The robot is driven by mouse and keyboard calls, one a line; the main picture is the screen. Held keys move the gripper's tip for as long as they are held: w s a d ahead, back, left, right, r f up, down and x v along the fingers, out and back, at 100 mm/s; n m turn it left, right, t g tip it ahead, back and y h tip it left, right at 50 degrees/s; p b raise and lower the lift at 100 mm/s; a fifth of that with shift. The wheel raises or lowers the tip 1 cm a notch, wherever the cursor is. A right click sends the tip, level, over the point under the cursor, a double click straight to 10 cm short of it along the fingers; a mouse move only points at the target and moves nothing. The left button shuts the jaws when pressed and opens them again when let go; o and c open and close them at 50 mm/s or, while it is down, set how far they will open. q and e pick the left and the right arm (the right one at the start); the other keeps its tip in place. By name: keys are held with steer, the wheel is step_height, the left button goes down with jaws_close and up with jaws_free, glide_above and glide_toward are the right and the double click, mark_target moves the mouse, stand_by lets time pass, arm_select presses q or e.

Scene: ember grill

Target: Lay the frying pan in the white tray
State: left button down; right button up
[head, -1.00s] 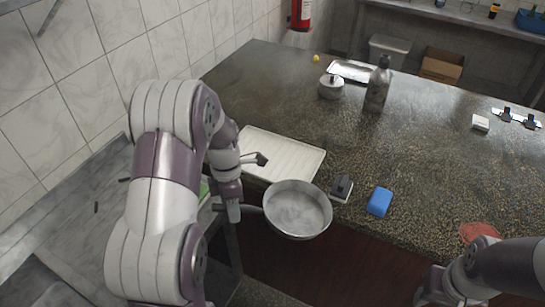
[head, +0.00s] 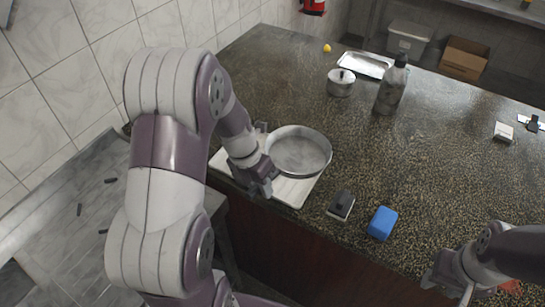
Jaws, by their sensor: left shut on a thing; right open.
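The round metal frying pan (head: 299,152) is over the back and right part of the white tray (head: 293,193) on the counter. I cannot tell whether the pan touches the tray or hangs just above it. My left gripper (head: 264,176) is shut on the pan's handle, which is mostly hidden behind the gripper. The tray's left part is partly hidden by my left arm. My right gripper (head: 449,289) is low at the right, away from the pan, and open; its fingertips are hard to make out.
A dark grey object (head: 341,205) and a blue block (head: 382,223) lie right of the tray. A lidded pot (head: 341,82), a grey bottle (head: 391,88), a metal tray (head: 365,64) and a yellow ball (head: 327,48) stand farther back.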

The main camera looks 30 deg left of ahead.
arm_select(q)
steer(key=w+d+n+t, duration=0.2)
steer(key=w+d+n, duration=0.2)
steer(key=d+n, duration=0.1)
steer(key=s+a+f+b, duration=0.1)
steer(key=a+f+b, duration=0.2)
steer(key=a+f, duration=0.7)
steer(key=shift+s+a+f+y, duration=0.25)
steer(key=shift+a+f+y, duration=0.15)
steer(key=shift+a, duration=0.5)
steer(key=c, duration=0.9)
jaws_free()
steer(key=shift+s, duration=0.1)
steer(key=shift+r, duration=0.15)
